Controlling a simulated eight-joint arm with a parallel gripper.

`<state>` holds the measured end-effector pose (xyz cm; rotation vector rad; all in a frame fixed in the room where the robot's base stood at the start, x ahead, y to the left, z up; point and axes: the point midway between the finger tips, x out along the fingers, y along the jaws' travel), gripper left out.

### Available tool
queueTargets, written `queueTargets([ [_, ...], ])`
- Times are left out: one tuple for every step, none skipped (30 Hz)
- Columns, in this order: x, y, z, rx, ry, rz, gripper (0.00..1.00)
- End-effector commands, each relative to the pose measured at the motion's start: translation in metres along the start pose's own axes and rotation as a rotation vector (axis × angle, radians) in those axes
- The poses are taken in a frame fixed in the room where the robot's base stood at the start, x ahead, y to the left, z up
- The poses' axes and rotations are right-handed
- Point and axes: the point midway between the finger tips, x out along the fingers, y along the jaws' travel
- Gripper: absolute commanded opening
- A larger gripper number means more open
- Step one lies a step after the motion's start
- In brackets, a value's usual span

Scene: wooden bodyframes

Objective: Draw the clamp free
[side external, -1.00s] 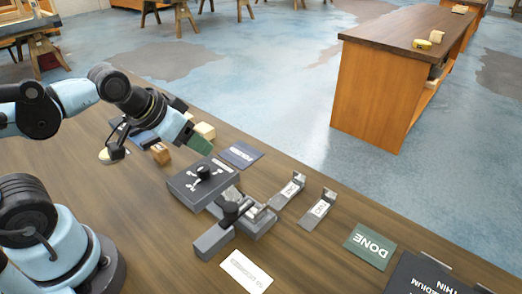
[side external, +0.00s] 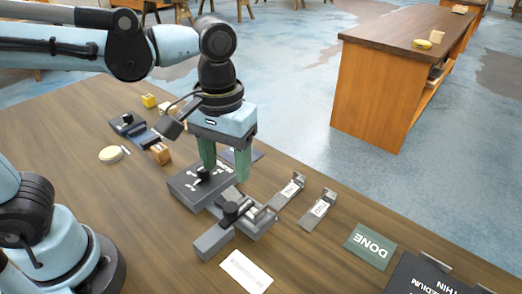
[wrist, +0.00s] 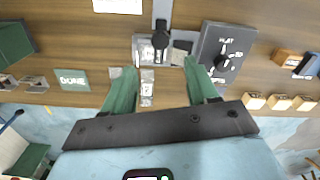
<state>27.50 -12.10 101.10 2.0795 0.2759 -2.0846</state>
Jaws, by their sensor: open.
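The clamp appears to be the grey fixture with a black knobbed handle (side external: 231,212), on the bench in front of the dark dial box; it also shows in the wrist view (wrist: 160,36). A small light labelled piece seems to sit in its bed, but its seating is unclear. My gripper (side external: 226,170) points down with green fingers apart and empty, above the dial box and the back of the clamp. In the wrist view my gripper (wrist: 158,66) has the clamp beyond its fingertips and a labelled metal strip (wrist: 147,87) between the fingers. Nothing is held.
The dial box (side external: 188,190) adjoins the clamp's left side. Two labelled strips (side external: 318,206) lie to its right, then a green DONE card (side external: 370,246) and a dark board (side external: 428,276). A white card (side external: 246,272) lies in front. Wooden blocks (side external: 160,153) stand at left.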

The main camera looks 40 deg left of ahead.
Motion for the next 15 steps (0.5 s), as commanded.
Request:
queueTargets([
  [0.007, 0.0, 0.0, 0.0, 0.0, 0.001, 0.58],
  [0.011, 0.0, 0.0, 0.0, 0.001, 0.001, 0.58],
  [0.016, 0.0, 0.0, 0.0, 0.001, 0.001, 0.58],
  [0.021, 0.0, 0.0, 0.0, 0.001, 0.001, 0.58],
  [0.025, 0.0, -0.001, 0.0, 0.001, 0.002, 0.58],
  [0.031, 0.0, 0.0, 0.0, 0.001, 0.002, 0.58],
  [0.035, 0.0, 0.0, 0.0, 0.001, 0.002, 0.58],
  [0.039, 0.0, 0.0, 0.001, 0.001, 0.002, 0.58],
  [0.044, 0.0, -0.001, 0.001, 0.002, 0.002, 0.58],
  [0.049, 0.0, -0.001, 0.001, 0.002, 0.002, 0.58],
  [0.053, 0.0, -0.001, 0.001, 0.002, 0.003, 0.58],
  [0.058, 0.0, -0.001, 0.001, 0.002, 0.003, 0.58],
  [0.062, -0.001, 0.0, 0.001, 0.002, 0.003, 0.58],
  [0.066, 0.0, -0.001, 0.001, 0.002, 0.003, 0.58],
  [0.071, 0.0, -0.001, 0.001, 0.002, 0.003, 0.58],
])
